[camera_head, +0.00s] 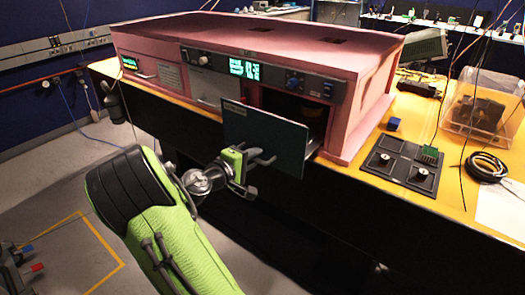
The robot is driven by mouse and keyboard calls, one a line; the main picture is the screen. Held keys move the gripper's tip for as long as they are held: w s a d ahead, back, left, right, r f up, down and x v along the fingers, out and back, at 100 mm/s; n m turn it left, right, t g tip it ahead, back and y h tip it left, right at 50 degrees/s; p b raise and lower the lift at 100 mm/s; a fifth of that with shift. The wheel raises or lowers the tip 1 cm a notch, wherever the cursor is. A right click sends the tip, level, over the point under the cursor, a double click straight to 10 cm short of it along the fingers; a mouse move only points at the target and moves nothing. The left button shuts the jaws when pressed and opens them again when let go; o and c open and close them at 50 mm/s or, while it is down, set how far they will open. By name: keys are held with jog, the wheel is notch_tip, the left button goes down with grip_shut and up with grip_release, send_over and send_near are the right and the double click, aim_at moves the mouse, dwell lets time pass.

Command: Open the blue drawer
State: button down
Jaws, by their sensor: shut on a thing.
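The blue drawer's dark teal-blue front panel (282,142) stands out from the pink foam enclosure (250,38), in front of a dark opening at its right end. A gap shows between the panel and the opening. My green and grey gripper (260,159) is shut on the drawer's handle, at the front of the panel. The handle is mostly hidden by the fingers. The drawer's inside is largely hidden behind its front.
The enclosure stands on a yellow-topped bench (440,190). A black panel with knobs (400,168), a small blue block (394,124), a black cable coil (487,167) and a clear bin (485,112) lie to the right.

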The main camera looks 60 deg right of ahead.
jog(key=shift+f+v, duration=0.25)
jog(key=shift+v, duration=1)
jog(key=shift+f+v, duration=0.25)
jog(key=shift+v, duration=1)
jog(key=shift+a, duration=0.1)
jog(key=c, duration=1.2)
grip_release()
jog(key=shift+c, duration=0.2)
jog(key=p+v, duration=0.3)
jog(key=v, duration=1.2)
jog(key=shift+a+p, duration=0.35)
jog(key=shift+p, duration=0.05)
